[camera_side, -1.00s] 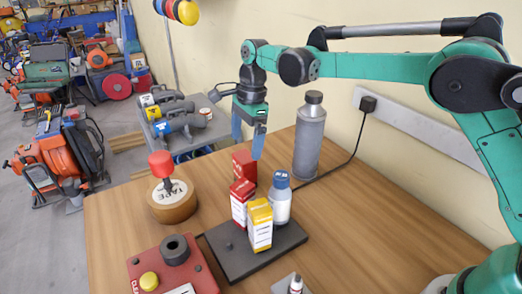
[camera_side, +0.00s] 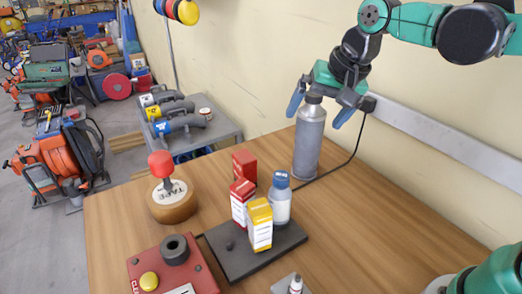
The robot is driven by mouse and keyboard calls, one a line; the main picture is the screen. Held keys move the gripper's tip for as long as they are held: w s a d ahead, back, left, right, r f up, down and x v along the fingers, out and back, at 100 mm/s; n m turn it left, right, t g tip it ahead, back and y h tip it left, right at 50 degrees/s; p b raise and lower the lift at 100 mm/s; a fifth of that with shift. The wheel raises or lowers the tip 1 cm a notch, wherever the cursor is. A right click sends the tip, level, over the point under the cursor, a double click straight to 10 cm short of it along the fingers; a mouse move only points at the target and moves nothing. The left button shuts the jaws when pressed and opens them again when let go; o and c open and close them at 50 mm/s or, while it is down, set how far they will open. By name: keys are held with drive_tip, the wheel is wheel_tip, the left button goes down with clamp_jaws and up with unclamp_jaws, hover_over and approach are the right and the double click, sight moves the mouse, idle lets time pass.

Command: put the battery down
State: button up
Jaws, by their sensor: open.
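I cannot pick out a battery for certain among the things on the wooden table. My gripper (camera_side: 320,112) is open, with its two blue fingers spread and pointing down. In the picture its fingers lie either side of the grey bottle's (camera_side: 309,145) dark cap. I cannot tell whether they are around the bottle or at another depth. No held object shows between the fingers. A red and white box (camera_side: 240,205), a yellow and white box (camera_side: 260,226) and a blue-capped bottle (camera_side: 281,204) stand upright on or at a dark plate (camera_side: 235,256).
A plain red box (camera_side: 245,165) stands behind them. A tape roll (camera_side: 173,205) with a red-topped piece on it is at the left. A red control box (camera_side: 190,276) with a yellow button is at the front. A cable runs behind the grey bottle.

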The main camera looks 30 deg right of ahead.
drive_tip(key=s+d+f+n+t, duration=0.2)
drive_tip(key=s+f+n, duration=0.3)
drive_tip(key=s+n, duration=0.1)
drive_tip(key=shift+s+d+n+h, duration=0.3)
drive_tip(key=shift+s+h, duration=0.1)
drive_tip(key=shift+s, duration=0.1)
idle(0.7)
